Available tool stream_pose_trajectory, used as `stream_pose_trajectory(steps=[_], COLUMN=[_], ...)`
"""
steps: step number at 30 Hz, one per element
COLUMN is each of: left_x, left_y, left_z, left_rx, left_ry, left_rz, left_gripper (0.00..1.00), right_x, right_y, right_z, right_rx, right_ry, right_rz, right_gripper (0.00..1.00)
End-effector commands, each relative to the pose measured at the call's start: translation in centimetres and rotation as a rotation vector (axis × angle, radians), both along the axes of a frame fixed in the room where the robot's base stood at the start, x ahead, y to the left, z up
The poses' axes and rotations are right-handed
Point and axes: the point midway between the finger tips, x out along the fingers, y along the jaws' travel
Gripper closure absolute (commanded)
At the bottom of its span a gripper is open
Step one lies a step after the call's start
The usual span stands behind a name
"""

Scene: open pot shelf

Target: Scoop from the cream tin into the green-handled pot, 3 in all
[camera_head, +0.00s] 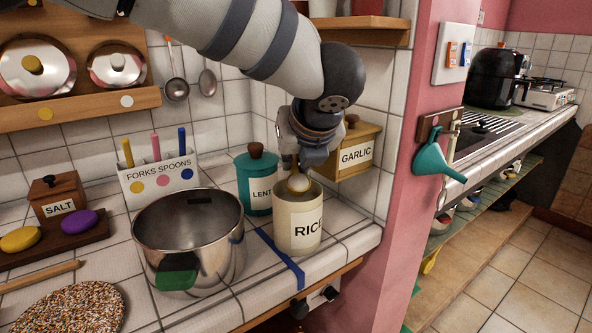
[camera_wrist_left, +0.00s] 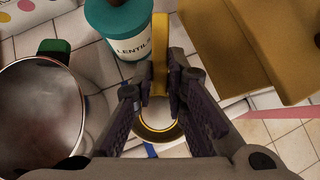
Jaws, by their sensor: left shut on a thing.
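The cream tin (camera_head: 298,232), labelled RICE, stands upright on the tiled counter. The steel pot (camera_head: 215,246) with a green handle (camera_head: 177,274) stands to its left; its visible inside looks bare, and it also shows in the left wrist view (camera_wrist_left: 40,115). My left gripper (camera_head: 301,160) is above the tin, shut on the gold handle of a scoop (camera_head: 299,183). The scoop's bowl is at the tin's mouth; how deep it sits is unclear. The handle (camera_wrist_left: 160,45) stands between the fingers (camera_wrist_left: 160,92) in the left wrist view. My right gripper is out of view.
A teal LENTILS tin (camera_head: 256,184) stands behind, between pot and tin. A wooden GARLIC box (camera_head: 357,152) is right of the gripper. A blue strip (camera_head: 279,259) crosses the counter between pot and tin. A speckled round mat (camera_head: 70,307) lies at front left.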

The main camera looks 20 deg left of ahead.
Motion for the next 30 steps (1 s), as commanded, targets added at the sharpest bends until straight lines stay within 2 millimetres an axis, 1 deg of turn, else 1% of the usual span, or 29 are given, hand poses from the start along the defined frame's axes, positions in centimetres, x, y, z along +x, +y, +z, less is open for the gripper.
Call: stream_pose_trajectory(steps=[1, 3, 9, 13, 17, 30], left_x=[0.0, 0.0, 0.0, 0.1, 0.0, 0.0], left_y=[0.0, 0.0, 0.0, 0.0, 0.0, 0.1], left_z=[0.7, 1.5, 3.8, 5.0, 5.4, 5.4], left_rx=[-0.001, -0.002, -0.001, -0.001, 0.0, -0.001], left_ry=[-0.005, -0.006, -0.01, -0.01, -0.008, -0.009], left_rz=[0.001, 0.002, 0.001, 0.001, 0.001, 0.001], left_gripper=[1.0, 1.0, 1.0, 1.0, 1.0, 1.0], right_x=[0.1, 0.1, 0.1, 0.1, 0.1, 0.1], right_y=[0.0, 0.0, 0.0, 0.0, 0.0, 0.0], right_z=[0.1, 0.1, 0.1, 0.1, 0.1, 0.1], right_rx=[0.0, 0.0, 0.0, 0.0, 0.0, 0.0], right_ry=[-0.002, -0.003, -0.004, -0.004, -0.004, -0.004], right_rz=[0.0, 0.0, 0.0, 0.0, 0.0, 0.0], right_gripper=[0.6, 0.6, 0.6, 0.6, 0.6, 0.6])
